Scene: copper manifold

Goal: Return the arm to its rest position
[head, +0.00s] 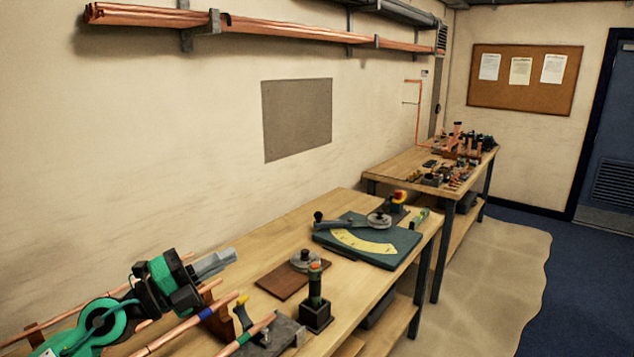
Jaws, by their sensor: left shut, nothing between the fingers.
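My left arm comes in from the lower left, green and black. Its grey gripper (215,264) is above the near workbench (300,236), near the wall side. Its fingers are together with nothing between them, and they point right. My right gripper is not in the picture. Copper pipes (180,331) lie below and in front of the left arm, held on wooden supports. Part of them is hidden behind the arm.
A green board with a yellow dial (378,236), a brown plate with a round metal piece (283,279), a dark holder (316,316) and a grey clamp block (270,338) stand on the near bench. A cluttered second bench (400,172) stands beyond. Copper pipes (290,32) hang on the wall.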

